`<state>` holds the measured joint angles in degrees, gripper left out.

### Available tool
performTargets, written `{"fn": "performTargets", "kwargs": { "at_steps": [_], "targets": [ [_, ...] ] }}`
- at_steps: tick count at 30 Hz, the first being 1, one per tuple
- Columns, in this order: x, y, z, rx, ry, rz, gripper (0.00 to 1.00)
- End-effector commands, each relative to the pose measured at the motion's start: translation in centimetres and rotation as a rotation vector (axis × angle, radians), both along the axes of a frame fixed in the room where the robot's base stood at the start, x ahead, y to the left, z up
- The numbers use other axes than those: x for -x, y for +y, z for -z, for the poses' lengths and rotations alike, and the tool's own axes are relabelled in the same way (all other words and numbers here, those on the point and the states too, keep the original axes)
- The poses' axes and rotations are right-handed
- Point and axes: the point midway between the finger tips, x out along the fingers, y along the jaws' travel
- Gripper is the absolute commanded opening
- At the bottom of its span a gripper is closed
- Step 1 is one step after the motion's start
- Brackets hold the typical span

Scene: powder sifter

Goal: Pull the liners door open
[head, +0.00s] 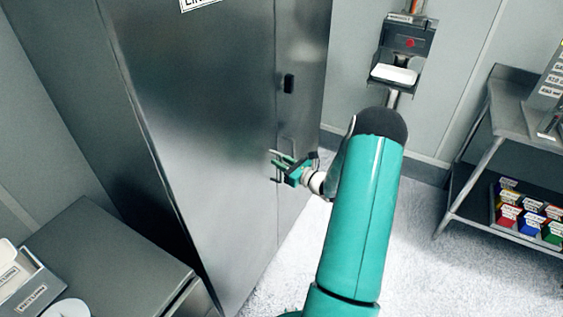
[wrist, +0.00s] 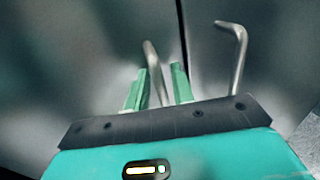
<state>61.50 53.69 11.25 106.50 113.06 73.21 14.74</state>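The liners door (head: 200,110) is the broad grey metal front of a tall cabinet, with a partly cropped label (head: 197,4) at its top. It looks shut. In the wrist view, a bent metal handle (wrist: 151,58) stands left of the dark door seam and runs down between the fingers of my gripper (wrist: 160,85). The fingers are apart, one on each side of the bar, with the left finger closer to it. In the head view, my gripper (head: 279,164) is at the door's right edge, where the handle is hard to make out.
A second bent handle (wrist: 239,55) stands right of the seam, close to my gripper. A grey counter (head: 120,245) with a white bin stands at lower left. A shelf rack (head: 470,205) with coloured boxes is at right. Pale floor between is clear.

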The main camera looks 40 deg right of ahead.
Motion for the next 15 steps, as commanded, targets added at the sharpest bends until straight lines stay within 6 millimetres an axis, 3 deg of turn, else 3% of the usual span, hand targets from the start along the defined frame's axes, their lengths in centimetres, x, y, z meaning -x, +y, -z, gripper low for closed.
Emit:
{"fn": "performTargets", "kwargs": {
  "at_steps": [6, 10, 15],
  "targets": [
    [-0.02, 0.02, -0.01, 0.000, 0.000, 0.000, 0.22],
    [-0.01, 0.03, -0.01, 0.000, 0.000, 0.000, 0.00],
    [0.01, 0.05, -0.02, 0.000, 0.000, -0.001, 0.00]
  ]
}}
